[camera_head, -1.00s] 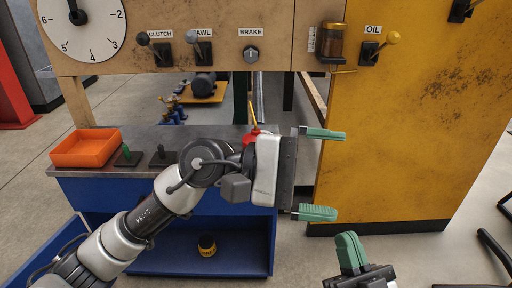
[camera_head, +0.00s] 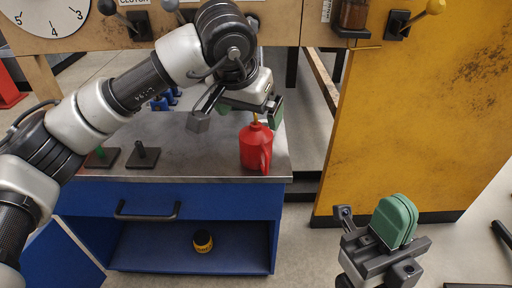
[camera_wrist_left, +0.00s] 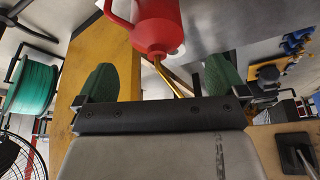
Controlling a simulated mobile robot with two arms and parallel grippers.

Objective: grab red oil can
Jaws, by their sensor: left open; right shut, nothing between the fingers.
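The red oil can (camera_head: 256,148) stands upright on the right end of the grey metal bench top (camera_head: 200,150). Its thin brass spout points up. My left gripper (camera_head: 252,110) is open above the can, with its green fingers on either side of the spout. In the left wrist view the can (camera_wrist_left: 157,28) lies beyond the fingertips (camera_wrist_left: 161,78), and its spout reaches back between them without either finger visibly touching it. The can's handle shows at the side of its body. My right gripper (camera_head: 396,221) is shut and empty at the lower right.
A wooden panel with a dial (camera_head: 48,18) hangs above. A yellow panel (camera_head: 430,120) stands to the right. A black-and-yellow container (camera_head: 203,241) sits on the lower shelf.

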